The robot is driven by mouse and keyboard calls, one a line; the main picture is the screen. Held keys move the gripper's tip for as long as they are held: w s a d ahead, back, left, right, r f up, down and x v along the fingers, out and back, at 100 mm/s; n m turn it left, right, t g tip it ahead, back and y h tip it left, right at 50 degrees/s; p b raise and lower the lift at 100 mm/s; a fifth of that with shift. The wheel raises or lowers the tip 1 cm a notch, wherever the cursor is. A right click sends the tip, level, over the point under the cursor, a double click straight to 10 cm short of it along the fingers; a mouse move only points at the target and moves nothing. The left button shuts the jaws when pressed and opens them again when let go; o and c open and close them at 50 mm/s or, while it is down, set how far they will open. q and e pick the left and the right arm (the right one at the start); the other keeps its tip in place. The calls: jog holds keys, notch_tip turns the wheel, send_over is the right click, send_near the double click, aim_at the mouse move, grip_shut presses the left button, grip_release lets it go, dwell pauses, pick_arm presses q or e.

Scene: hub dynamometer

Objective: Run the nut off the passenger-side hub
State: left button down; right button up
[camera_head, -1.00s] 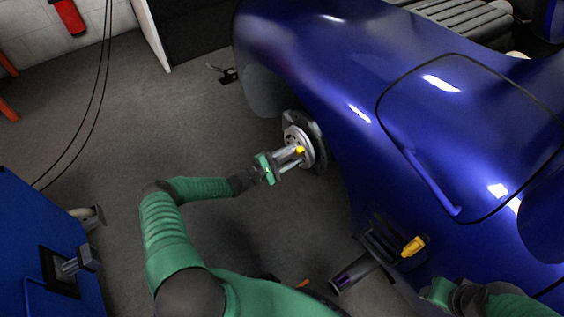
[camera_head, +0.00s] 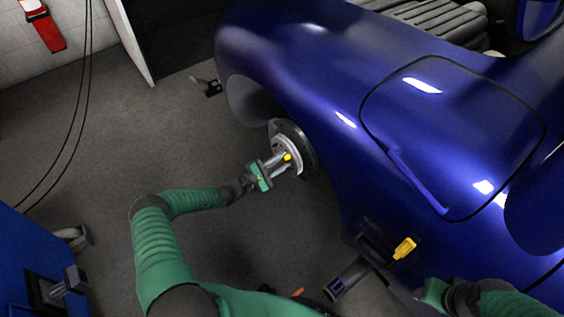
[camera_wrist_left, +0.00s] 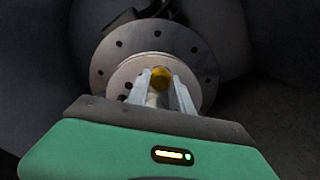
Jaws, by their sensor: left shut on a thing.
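The hub (camera_head: 290,143) is a pale metal disc with bolt holes beside the blue car's wheel arch. It also fills the middle of the left wrist view (camera_wrist_left: 113,68). My left gripper (camera_head: 285,159) reaches it from the left, its silver fingers pointing at the hub's centre. They are shut on the yellow nut (camera_wrist_left: 160,78), which sits between the fingertips in front of the hub face. Whether the nut touches the hub is hidden. My right gripper is by the car's side at the lower right, beside a dark tool (camera_head: 348,280); its fingertips are unclear.
The blue car body (camera_head: 330,70) fills the right side. A yellow piece (camera_head: 404,248) shows at its lower side. A blue cabinet (camera_head: 25,265) stands at the lower left, with dark cables hanging above it. The grey floor (camera_head: 150,120) between is mostly clear.

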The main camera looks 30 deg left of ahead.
pick_arm(q)
jog(key=n, duration=0.6)
jog(key=shift+f+n+b, duration=0.15)
jog(key=shift+n+b, duration=0.15)
jog(key=shift+b, duration=0.1)
jog(key=n, duration=0.6)
jog(key=shift+s+b, duration=0.1)
jog(key=shift+b, duration=0.2)
jog(key=c, duration=1.3)
grip_release()
